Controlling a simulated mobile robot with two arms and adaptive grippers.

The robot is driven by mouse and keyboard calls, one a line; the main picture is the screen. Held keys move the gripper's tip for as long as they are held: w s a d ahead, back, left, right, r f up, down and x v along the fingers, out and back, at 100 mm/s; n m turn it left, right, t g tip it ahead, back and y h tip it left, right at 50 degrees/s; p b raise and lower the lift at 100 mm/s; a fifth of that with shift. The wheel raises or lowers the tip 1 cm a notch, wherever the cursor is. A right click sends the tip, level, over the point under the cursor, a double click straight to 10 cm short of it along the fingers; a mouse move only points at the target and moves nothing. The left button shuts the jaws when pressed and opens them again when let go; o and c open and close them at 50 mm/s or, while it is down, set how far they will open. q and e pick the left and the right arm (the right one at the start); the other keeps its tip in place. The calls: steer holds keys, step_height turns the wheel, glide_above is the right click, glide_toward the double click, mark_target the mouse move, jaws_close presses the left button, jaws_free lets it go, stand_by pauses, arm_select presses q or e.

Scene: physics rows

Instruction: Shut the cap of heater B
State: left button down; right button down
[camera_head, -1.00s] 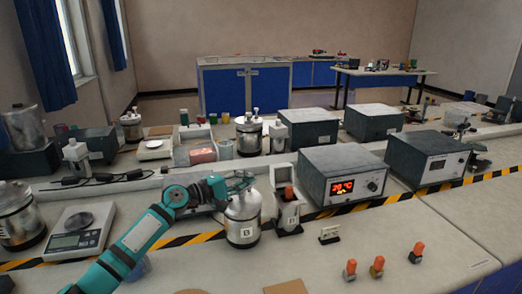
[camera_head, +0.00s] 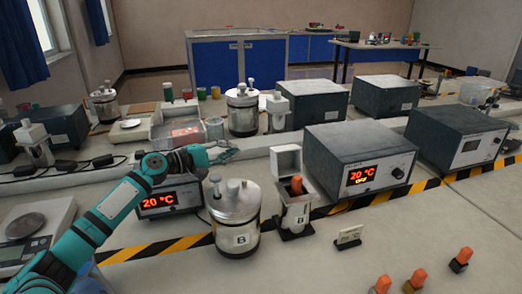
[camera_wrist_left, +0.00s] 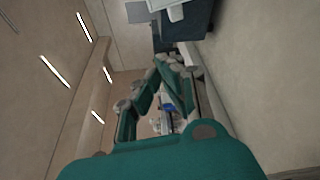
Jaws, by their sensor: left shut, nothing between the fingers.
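Heater B (camera_head: 297,212) is a small white-and-grey holder marked B on a black foot, right of the metal vessel. Its pale cap (camera_head: 287,160) stands raised at the back, so it is open. An orange-topped plug (camera_head: 296,186) sits in it. My left gripper (camera_head: 232,152) is shut and empty, left of the cap and apart from it, above and behind the metal vessel. In the left wrist view the gripper's green and grey fingers (camera_wrist_left: 162,88) show, but heater B cannot be made out. My right gripper is not in view.
The metal vessel (camera_head: 235,218) marked B, with knobs on its lid, stands just left of heater B. A control box (camera_head: 357,160) reading 20 °C OFF stands to its right.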

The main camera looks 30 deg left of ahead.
mark_target(284, 159)
arm_select(q)
steer(key=w+d+p, duration=0.4)
steer(key=w+d, duration=0.2)
steer(key=w, duration=0.1)
steer(key=shift+d+f, duration=0.15)
steer(key=shift+d, duration=0.15)
stand_by(0.3)
steer(key=shift+s, duration=0.1)
